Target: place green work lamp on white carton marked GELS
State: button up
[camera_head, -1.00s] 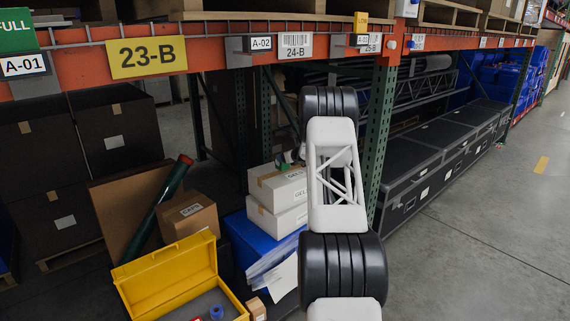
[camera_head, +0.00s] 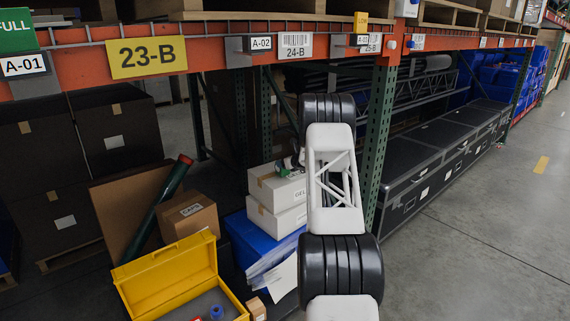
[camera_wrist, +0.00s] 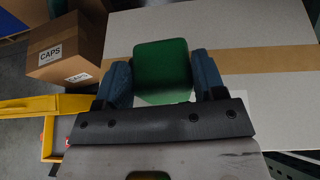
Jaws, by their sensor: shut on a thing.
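The green work lamp (camera_wrist: 162,70) is between the two blue-grey fingers of my gripper (camera_wrist: 161,66) in the wrist view, and the gripper is shut on it. The upper white carton (camera_head: 268,185), with GELS lettering on its side, is at the middle of the head view, stacked on another white carton. Its pale top (camera_wrist: 250,25) with a tan tape strip spreads below the lamp in the wrist view. In the head view my gripper (camera_head: 290,163) is at the carton's top, partly hidden by my arm. I cannot tell whether the lamp touches the carton.
A brown CAPS carton (camera_head: 189,218) and an open yellow case (camera_head: 165,267) stand to the left. A blue tote (camera_head: 248,237) is under the white cartons. A green rack upright (camera_head: 379,150) and orange beam (camera_head: 215,40) are close to my arm. Black cases (camera_head: 425,157) line the right.

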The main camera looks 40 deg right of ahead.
jog(key=shift+f, duration=0.15)
jog(key=o, duration=1)
jog(key=shift+o, duration=0.2)
jog(key=v, duration=1.2)
jog(key=shift+a+r, duration=0.1)
jog(key=shift+r, duration=0.15)
dwell(0.5)
